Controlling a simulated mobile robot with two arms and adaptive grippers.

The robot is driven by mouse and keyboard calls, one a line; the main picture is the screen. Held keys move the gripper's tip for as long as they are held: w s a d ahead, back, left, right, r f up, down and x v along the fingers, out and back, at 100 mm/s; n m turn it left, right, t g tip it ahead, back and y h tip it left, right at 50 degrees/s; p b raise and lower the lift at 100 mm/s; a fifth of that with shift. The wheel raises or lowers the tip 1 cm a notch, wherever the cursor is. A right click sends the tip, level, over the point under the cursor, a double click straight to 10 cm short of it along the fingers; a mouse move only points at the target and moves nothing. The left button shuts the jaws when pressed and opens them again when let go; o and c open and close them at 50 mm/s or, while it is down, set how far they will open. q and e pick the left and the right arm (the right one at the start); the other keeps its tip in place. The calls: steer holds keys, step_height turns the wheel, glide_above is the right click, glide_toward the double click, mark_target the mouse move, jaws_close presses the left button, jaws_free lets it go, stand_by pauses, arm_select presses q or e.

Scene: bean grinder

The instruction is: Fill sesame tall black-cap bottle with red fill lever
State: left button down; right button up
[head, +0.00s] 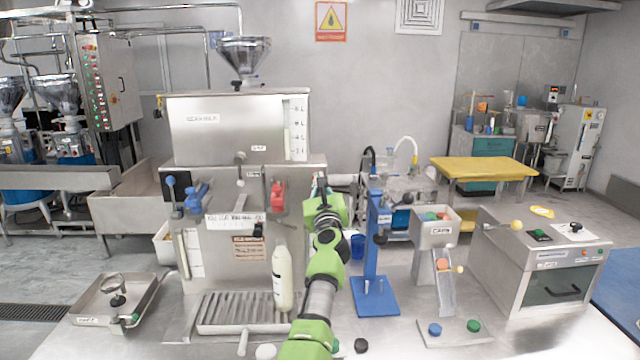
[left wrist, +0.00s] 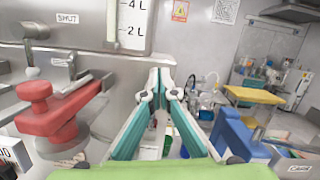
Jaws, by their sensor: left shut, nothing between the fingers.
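A tall cream bottle (head: 283,280) stands upright on the drip tray at the front of the steel filling machine (head: 225,130). No cap shows on its narrow top. The red fill lever (head: 277,192) is on the machine front above the bottle; in the left wrist view it is large at the left (left wrist: 45,115). My left gripper (head: 322,185) is shut and empty, just right of the red lever and apart from it. Its fingertips meet in the left wrist view (left wrist: 162,88). A small black cap-like piece (head: 361,345) lies on the table. My right gripper is out of view.
A blue lever (head: 196,198) is on the machine's left side. A blue press stand (head: 372,260) is close to my left arm's right side. A caps dispenser (head: 436,235) and a steel box (head: 545,262) stand farther right. A shallow tray (head: 92,305) is at the left.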

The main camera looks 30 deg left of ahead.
arm_select(q)
steer(key=p, duration=0.1)
steer(key=w+r+g+p, duration=0.1)
steer(key=p, duration=0.1)
steer(key=shift+w+a+h, duration=0.2)
steer(key=shift+a+h, duration=0.2)
steer(key=shift+f, duration=0.1)
